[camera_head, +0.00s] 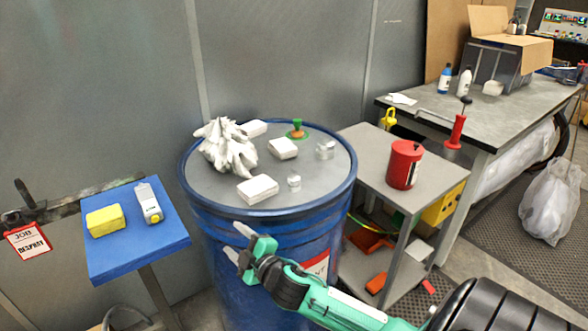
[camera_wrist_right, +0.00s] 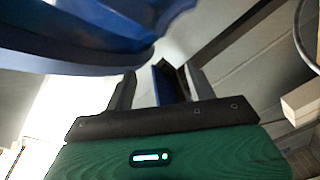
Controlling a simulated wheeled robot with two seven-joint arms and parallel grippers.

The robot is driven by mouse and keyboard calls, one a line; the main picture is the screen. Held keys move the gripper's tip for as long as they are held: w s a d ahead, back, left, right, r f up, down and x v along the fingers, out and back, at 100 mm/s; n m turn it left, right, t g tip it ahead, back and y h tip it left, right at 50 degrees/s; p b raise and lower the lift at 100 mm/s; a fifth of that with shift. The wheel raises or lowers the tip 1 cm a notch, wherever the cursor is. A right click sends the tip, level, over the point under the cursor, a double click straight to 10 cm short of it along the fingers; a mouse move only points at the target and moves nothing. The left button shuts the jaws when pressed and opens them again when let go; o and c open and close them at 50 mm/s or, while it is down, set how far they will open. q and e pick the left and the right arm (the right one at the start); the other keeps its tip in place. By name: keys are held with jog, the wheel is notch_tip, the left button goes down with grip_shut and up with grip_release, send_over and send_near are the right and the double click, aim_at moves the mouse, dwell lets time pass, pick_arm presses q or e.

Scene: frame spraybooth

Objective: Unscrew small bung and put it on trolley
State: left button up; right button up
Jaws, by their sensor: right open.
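What looks like the small bung (camera_head: 297,130), a green upright knob with an orange base on a green ring, sits on the far part of the blue drum's lid (camera_head: 225,190). The grey two-level trolley (camera_head: 365,150) stands right of the drum. My right gripper (camera_head: 236,244) is open and empty, in front of the drum's side and below its rim, well away from the bung. In the right wrist view the open fingers (camera_wrist_right: 155,88) show below a blue curved surface, probably the drum. My left gripper is not in view.
A crumpled white cloth (camera_head: 227,148), several white blocks and two clear jars (camera_head: 325,149) crowd the lid. A red can (camera_head: 404,164) stands on the trolley top, free at its left. A blue stand (camera_head: 135,240) holds a yellow sponge. A workbench (camera_head: 450,110) is behind right.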

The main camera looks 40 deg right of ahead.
notch_tip(320, 180, up, 7)
jog(key=w+a+n+t+y, duration=0.2)
jog(key=n+y, duration=0.2)
notch_tip(320, 180, up, 14)
jog(key=n+g+h, duration=0.3)
jog(key=n+g, duration=1.3)
jog(key=n, duration=0.9)
send_over(295, 177)
jog(key=s+d, duration=0.2)
jog(key=s, duration=0.3)
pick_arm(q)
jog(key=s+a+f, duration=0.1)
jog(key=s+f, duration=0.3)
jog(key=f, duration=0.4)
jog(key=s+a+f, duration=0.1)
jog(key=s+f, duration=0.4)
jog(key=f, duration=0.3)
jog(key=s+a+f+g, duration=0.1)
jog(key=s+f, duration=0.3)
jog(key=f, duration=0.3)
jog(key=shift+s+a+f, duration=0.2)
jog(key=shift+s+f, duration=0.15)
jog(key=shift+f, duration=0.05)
pick_arm(e)
jog(key=x, duration=1.3)
jog(key=shift+w+d, duration=0.25)
jog(key=shift+w, duration=0.05)
jog(key=shift+c, duration=0.3)
